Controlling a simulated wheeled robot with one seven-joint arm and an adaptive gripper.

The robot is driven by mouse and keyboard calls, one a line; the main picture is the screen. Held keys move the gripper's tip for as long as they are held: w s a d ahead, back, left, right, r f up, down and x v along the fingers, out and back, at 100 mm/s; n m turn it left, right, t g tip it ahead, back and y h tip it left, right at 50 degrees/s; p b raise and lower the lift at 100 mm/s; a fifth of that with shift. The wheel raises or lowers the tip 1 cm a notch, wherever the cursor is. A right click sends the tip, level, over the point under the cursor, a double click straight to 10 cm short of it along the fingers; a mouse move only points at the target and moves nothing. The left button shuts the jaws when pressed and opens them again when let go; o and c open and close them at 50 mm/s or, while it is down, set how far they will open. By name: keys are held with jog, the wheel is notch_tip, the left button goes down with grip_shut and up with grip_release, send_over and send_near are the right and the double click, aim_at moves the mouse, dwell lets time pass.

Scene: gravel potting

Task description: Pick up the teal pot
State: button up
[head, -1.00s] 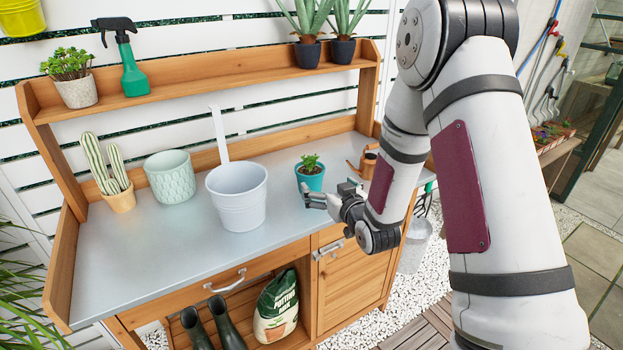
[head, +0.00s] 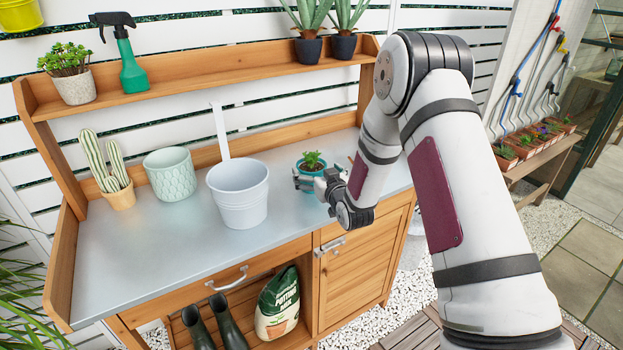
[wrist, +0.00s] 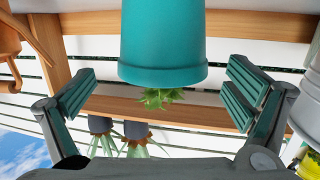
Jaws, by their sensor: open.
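The teal pot (head: 313,168) holds a small green plant and stands upright on the metal bench top, right of the white bucket. In the head view my gripper (head: 312,181) is at the pot's near side and hides its lower part. In the wrist view the teal pot (wrist: 163,45) appears upside down, between the two spread fingers (wrist: 165,92). Gaps show between the pot's rim and both finger pads, so the gripper is open and empty.
The white bucket (head: 239,200) stands close to the left of my gripper. A patterned pale green pot (head: 170,176) and a cactus pot (head: 121,197) are further left. An orange can (wrist: 10,38) shows at the wrist view's left edge. The front left bench top is clear.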

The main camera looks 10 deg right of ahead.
aim_at(312, 166)
jog(key=shift+x, duration=1.95)
jog(key=shift+a+r, duration=0.1)
jog(key=shift+r, duration=0.05)
jog(key=c, duration=1.4)
jog(key=shift+o, duration=0.2)
jog(key=shift+r, duration=0.1)
